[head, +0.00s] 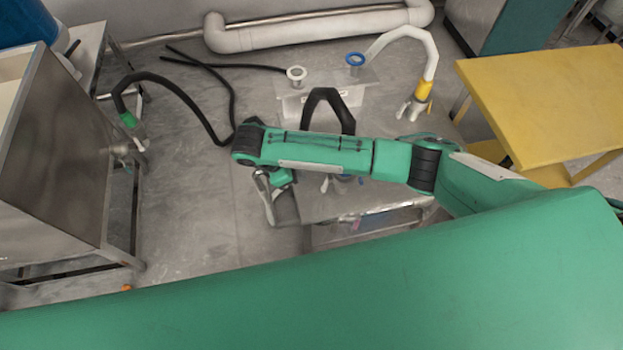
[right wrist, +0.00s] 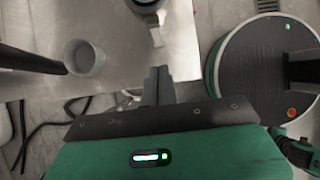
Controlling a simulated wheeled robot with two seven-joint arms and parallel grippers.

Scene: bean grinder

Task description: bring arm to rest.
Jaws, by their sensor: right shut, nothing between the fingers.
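My right arm (head: 315,152) reaches in from the right in the head view and bends down at its far end. My right gripper (head: 286,179) hangs below that bend, by the left side of a steel table (head: 370,200), partly hidden by the arm. In the right wrist view its two fingers (right wrist: 159,76) are closed together with nothing between them. My left gripper and left arm are not in view.
A grey cup (right wrist: 84,58) and a metal-and-black device (right wrist: 150,12) are on the steel table. A steel cabinet (head: 60,150) stands left and a yellow table (head: 545,100) right. Grey floor (head: 195,210) is open between the cabinet and steel table.

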